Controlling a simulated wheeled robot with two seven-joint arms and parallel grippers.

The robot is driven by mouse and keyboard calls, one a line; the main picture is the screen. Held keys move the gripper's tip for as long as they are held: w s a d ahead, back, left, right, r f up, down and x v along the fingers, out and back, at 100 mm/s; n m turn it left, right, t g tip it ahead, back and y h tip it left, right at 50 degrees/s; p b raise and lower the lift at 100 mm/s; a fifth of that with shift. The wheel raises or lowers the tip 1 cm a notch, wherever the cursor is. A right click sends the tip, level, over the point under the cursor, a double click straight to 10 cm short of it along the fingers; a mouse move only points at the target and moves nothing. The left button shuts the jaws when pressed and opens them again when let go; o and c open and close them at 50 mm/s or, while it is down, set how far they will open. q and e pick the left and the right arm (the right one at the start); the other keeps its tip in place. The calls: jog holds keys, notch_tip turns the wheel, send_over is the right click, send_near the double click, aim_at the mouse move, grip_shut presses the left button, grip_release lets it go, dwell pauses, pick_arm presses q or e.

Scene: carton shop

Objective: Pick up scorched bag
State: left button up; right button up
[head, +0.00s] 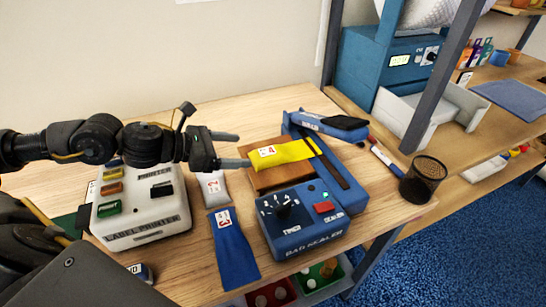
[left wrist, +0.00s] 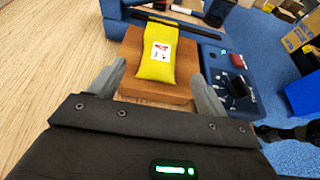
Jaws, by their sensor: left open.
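A yellow bag (head: 282,153) with a white and red label lies on a brown wooden block (head: 285,178), its far end at the blue bag sealer (head: 303,221). I cannot make out scorch marks on it. My left gripper (head: 240,149) is open and empty at the bag's near end. In the left wrist view the yellow bag (left wrist: 157,52) lies ahead, between the lines of the spread fingers (left wrist: 158,72). A blue bag (head: 233,248) and a white bag (head: 213,188) lie on the table to the left. My right gripper is not in view.
A label printer (head: 142,213) stands at the left of the table. A black mesh cup (head: 424,180) and markers (head: 386,160) are at the right. The sealer's raised arm with a black top (head: 343,122) is behind the bag. A shelf post (head: 446,75) stands at the right.

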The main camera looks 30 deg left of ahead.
aim_at(272, 151)
pick_arm(q)
jog(key=p+x, duration=0.1)
jog(key=x, duration=0.3)
jog(key=shift+w+d+r+p, duration=0.1)
jog(key=shift+w+d+p, duration=0.05)
jog(key=shift+p, duration=0.15)
jog(key=shift+w+d+f, duration=0.25)
jog(key=shift+d+f, duration=0.05)
jog(key=shift+d, duration=0.1)
jog(key=p+x, duration=0.2)
jog(key=x, duration=0.2)
jog(key=shift+w+d+r+p, duration=0.15)
jog(key=shift+w+p, duration=0.1)
jog(key=shift+p, duration=0.05)
jog(key=shift+w+d+f, duration=0.2)
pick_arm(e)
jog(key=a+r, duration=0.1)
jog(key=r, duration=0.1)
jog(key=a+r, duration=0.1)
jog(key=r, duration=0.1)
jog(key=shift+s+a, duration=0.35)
pick_arm(q)
jog(key=shift+c, duration=0.2)
jog(key=c, duration=1)
jog(key=shift+c, duration=0.2)
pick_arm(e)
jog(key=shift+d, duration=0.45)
